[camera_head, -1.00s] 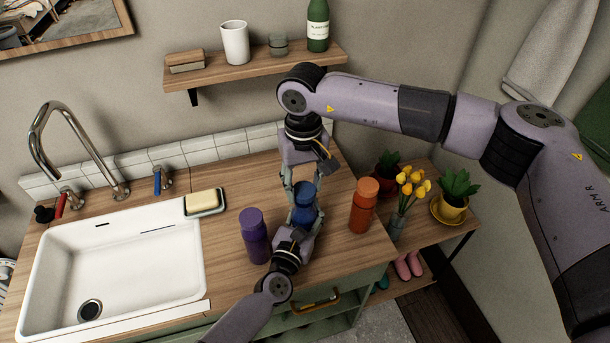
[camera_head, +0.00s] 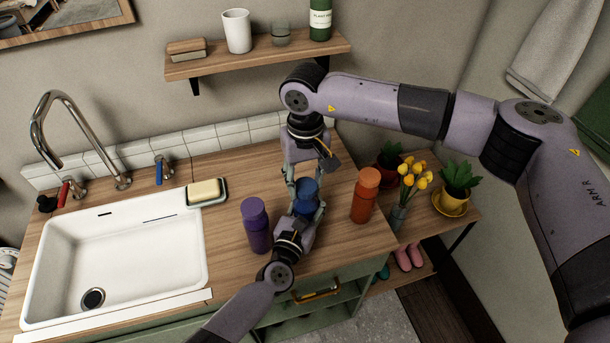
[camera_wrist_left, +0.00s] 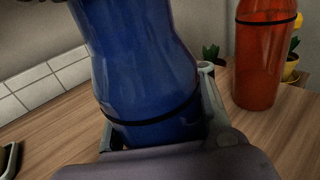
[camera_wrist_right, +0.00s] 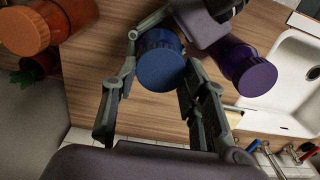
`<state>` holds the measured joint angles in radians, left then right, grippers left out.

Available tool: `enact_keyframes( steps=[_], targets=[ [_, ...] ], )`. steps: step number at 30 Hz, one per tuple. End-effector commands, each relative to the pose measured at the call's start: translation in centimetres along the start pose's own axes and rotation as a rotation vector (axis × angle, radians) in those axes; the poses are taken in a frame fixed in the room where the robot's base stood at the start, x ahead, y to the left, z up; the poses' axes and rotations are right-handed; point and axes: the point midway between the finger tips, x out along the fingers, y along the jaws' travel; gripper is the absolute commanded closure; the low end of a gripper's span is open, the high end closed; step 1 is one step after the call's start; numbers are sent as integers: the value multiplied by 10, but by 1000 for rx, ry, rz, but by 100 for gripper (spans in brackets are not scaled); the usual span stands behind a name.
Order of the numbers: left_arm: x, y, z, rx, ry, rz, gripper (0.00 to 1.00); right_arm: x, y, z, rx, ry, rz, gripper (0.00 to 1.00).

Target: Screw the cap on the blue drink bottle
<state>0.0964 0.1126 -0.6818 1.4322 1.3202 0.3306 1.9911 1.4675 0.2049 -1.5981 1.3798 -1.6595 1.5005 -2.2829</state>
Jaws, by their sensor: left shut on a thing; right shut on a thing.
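The blue drink bottle (camera_head: 303,197) stands on the wooden counter between the purple and orange bottles. My left gripper (camera_head: 304,217) is shut around its body from the front. The left wrist view shows the blue body (camera_wrist_left: 140,60) close up, with a dark band low on it. My right gripper (camera_head: 306,184) comes down from above and is shut on the blue cap (camera_wrist_right: 160,68), with a finger on each side. The cap sits at the top of the bottle. Whether its thread is engaged cannot be told, as the neck is hidden.
A purple bottle (camera_head: 255,226) stands close on the left and an orange bottle (camera_head: 364,196) on the right. Farther right are yellow flowers (camera_head: 413,178) and potted plants. A white sink (camera_head: 120,255) and soap dish (camera_head: 207,192) lie left. A shelf (camera_head: 260,58) hangs behind.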

Motion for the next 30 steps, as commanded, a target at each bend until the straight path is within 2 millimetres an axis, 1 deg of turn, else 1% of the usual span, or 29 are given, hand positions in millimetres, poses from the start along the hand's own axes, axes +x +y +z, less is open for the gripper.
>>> enact_keyframes(
  steps=[13,30],
  targets=[
    [0,0,0,0,1,0,100,0,0,0,0,0,0,69],
    [0,0,-1,0,1,0,100,11,0,0,1,0,0,69]
  ],
)
